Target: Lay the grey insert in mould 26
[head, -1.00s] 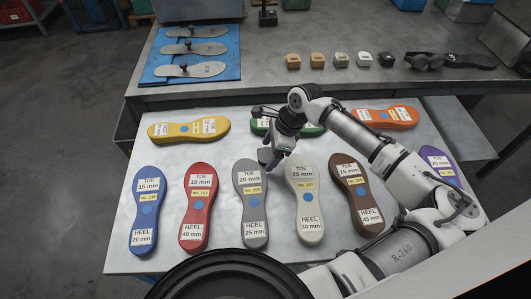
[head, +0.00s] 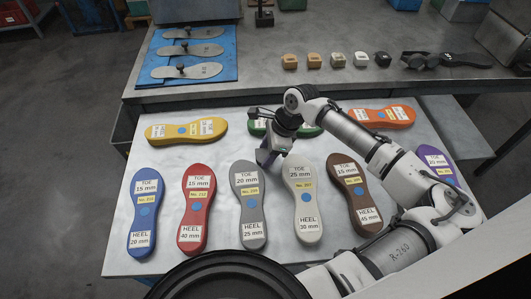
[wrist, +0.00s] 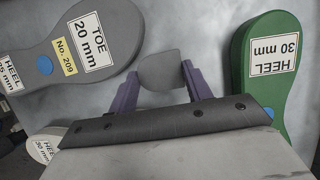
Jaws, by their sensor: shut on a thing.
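My gripper shows in the head view (head: 266,158) above the middle of the near table. In the wrist view its purple fingers (wrist: 165,92) are shut on a small grey piece (wrist: 160,70) with a rounded outline, apparently the grey insert. The piece is held over bare table between a grey sole and a green sole. No mould marked 26 can be made out.
Below are soles: blue (head: 145,210), red (head: 196,208), grey (head: 249,205), pale (head: 302,205), brown (head: 354,195), yellow (head: 187,131), green (wrist: 275,75), orange (head: 382,117).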

